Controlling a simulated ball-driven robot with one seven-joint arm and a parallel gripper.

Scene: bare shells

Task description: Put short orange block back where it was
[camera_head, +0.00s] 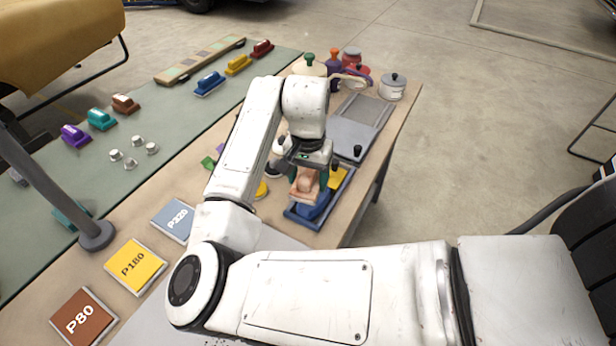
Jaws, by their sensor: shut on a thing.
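My gripper (308,170) points down over the blue tray (337,216) near the right edge of the table. It is shut on a light orange block (303,184). The block is just above or against a blue piece (312,208) in the tray; I cannot tell if they touch. A yellow piece (339,177) lies at the tray's far end. My wrist hides the upper part of the block.
Behind the tray is a grey plate (352,136) with a dark knob, then jars and a grey pot (392,87). Blue (208,83), yellow (238,64) and red (262,49) blocks stand on the green mat (165,120). Labelled squares, including P180 (136,266), lie front left.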

